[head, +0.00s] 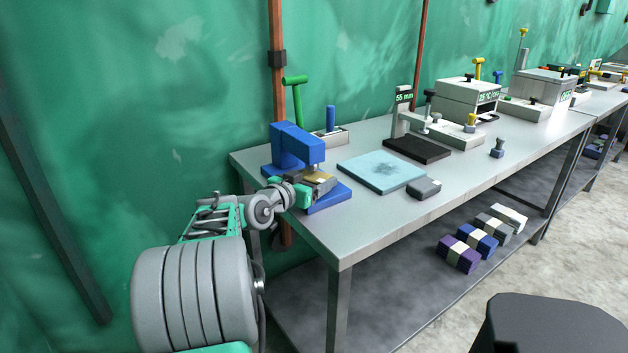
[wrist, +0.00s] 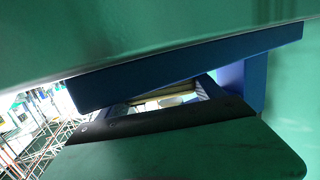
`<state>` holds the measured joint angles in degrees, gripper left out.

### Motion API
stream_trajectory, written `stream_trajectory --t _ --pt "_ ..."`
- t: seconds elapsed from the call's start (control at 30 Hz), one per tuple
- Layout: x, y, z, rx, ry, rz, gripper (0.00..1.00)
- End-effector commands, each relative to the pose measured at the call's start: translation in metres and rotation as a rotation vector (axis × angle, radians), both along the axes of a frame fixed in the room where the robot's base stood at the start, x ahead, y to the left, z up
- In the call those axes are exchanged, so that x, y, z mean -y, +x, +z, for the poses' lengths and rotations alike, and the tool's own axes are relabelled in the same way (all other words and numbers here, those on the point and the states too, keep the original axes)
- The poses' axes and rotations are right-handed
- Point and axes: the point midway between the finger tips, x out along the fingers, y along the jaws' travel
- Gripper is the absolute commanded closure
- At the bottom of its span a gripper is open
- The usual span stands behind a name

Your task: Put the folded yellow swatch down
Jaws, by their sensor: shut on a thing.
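My gripper (head: 312,187) is at the blue press-like device (head: 294,147) on the near left end of the table, with its jaws under the device's overhanging head. It is shut on the folded yellow swatch (head: 318,175), of which only a small yellowish patch shows between the jaws and the head. In the wrist view a pale yellowish edge of the swatch (wrist: 168,94) shows in a narrow gap below the blue head (wrist: 180,66). Most of the swatch is hidden. I cannot tell whether it touches the blue base (head: 330,199).
A light blue pad (head: 381,173) and a small grey block (head: 424,188) lie right of the device on the grey table (head: 372,222). Behind stands a green T-handle (head: 295,100). A gauge with a black base (head: 417,150) is farther right. The table's front strip is clear.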

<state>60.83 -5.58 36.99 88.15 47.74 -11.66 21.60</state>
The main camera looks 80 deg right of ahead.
Motion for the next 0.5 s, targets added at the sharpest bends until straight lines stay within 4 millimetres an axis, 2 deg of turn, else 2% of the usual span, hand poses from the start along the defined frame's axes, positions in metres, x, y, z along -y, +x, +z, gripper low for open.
stream_trajectory --t 0.13,0.17,0.4,0.5 --pt "-0.0003 0.0 -0.0029 0.0 0.0 0.0 0.63" --pt "-0.0002 0.0 -0.0028 0.0 0.0 0.0 0.22" --pt "-0.0004 0.0 -0.0016 0.0 0.0 0.0 0.03" --pt "-0.0004 0.0 -0.0016 0.0 0.0 0.0 0.01"
